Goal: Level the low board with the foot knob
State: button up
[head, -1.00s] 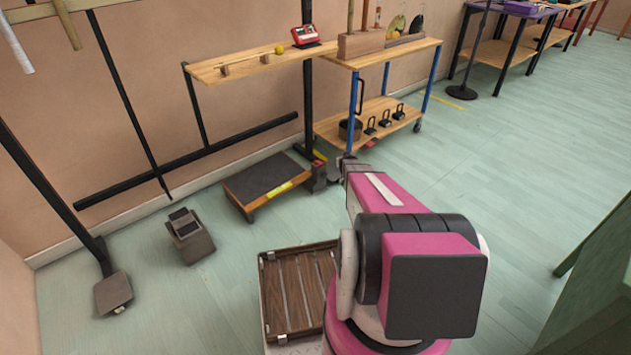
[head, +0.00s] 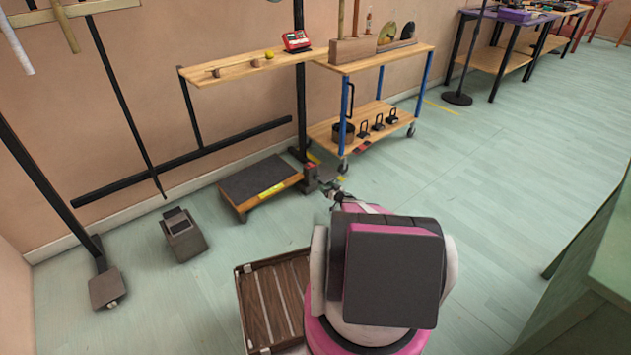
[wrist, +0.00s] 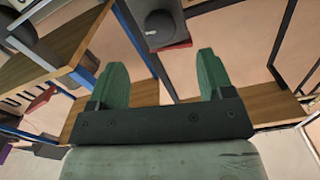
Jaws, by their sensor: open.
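The low board (head: 254,180) has a dark top and a wooden front edge with a yellow label. It sits close to the floor below the wall shelf. A small dark block with a red part (head: 310,172) stands at its right end. I cannot tell whether this holds the foot knob. My gripper shows in the wrist view (wrist: 160,63), with its two green fingers apart and nothing between them. A dark round knob-like thing on a red-edged base (wrist: 160,27) lies beyond the fingertips, apart from them. In the head view, my wrist is just right of the board's right end.
A blue-legged trolley (head: 375,60) stands behind on the right, holding a dark pot and several handled weights. A grey box (head: 185,237) stands left of the board. A slatted wooden case (head: 270,300) lies beside my base. Floor is free to the right.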

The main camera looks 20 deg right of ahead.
aim_at(317, 179)
jog(key=x, duration=0.9)
jog(key=shift+w, duration=0.35)
jog(key=c, duration=0.9)
